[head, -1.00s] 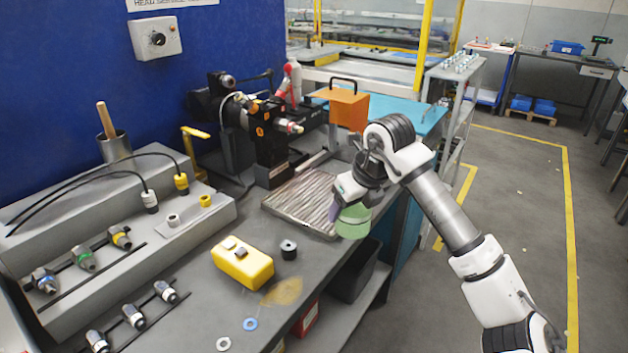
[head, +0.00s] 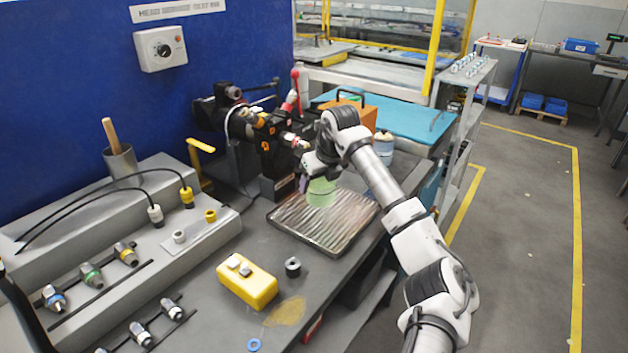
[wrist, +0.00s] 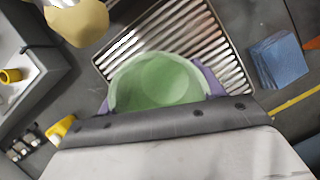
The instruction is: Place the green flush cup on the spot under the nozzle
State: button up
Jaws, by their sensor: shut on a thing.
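The green flush cup (head: 321,192) is held by my gripper (head: 318,174) above the ribbed metal tray. In the wrist view the green cup (wrist: 158,82) shows from above, looking empty, between the purple finger pads of my gripper (wrist: 158,95). The ribbed drip tray (head: 320,237) lies on the bench below the cup; it also shows in the wrist view (wrist: 222,62). The black machine head (head: 272,140) with its fittings stands behind the tray, just left of my gripper. The nozzle tip and the spot under it cannot be made out clearly.
An orange box (head: 362,113) and a white canister (head: 383,145) stand behind my arm. A grey manifold (head: 120,235) with hoses stands at left.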

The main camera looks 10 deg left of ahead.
aim_at(314, 188)
jog(key=shift+w+a+r, duration=0.1)
jog(key=shift+w+a, duration=0.7)
jog(key=shift+w, duration=0.05)
jog(key=shift+w+a+f+p, duration=0.1)
jog(key=shift+f+p, duration=0.25)
jog(key=shift+p, duration=0.2)
jog(key=shift+f+p, duration=0.5)
jog(key=shift+f, duration=1)
jog(key=shift+f, duration=0.1)
jog(key=o, duration=1)
jog(key=b+v, duration=0.3)
jog(key=v, duration=0.9)
